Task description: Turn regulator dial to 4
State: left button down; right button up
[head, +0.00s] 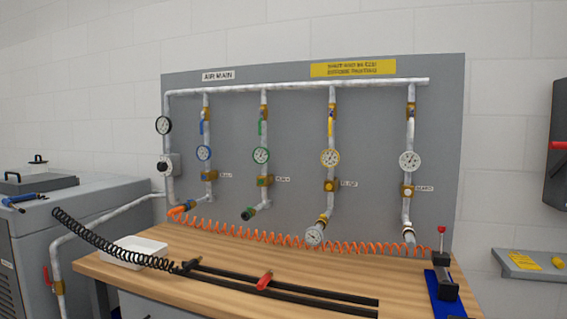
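A grey regulator body (174,161) sits on the left vertical pipe of the grey wall panel. A small round dial (163,167) with a dark rim is on its front left; its markings are too small to read. A round gauge (163,125) with a black rim is on the same pipe above it; its reading cannot be told. Neither of my grippers shows in the head view, and nothing touches the dial.
The panel (380,110) carries several pipe drops with gauges, including a yellow-rimmed gauge (330,157). An orange coiled hose (285,238) runs along the back of the wooden bench (200,262). A white tray (133,252) and black rails (300,290) lie on the bench. A grey cabinet (95,210) stands left.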

aim_at(162, 165)
jog(key=i+j+z, duration=0.2)
jog(key=j+z, duration=0.15)
jog(key=j, duration=0.85)
jog(key=j+z, duration=0.4)
jog(key=j, duration=0.8)
jog(key=i, duration=0.05)
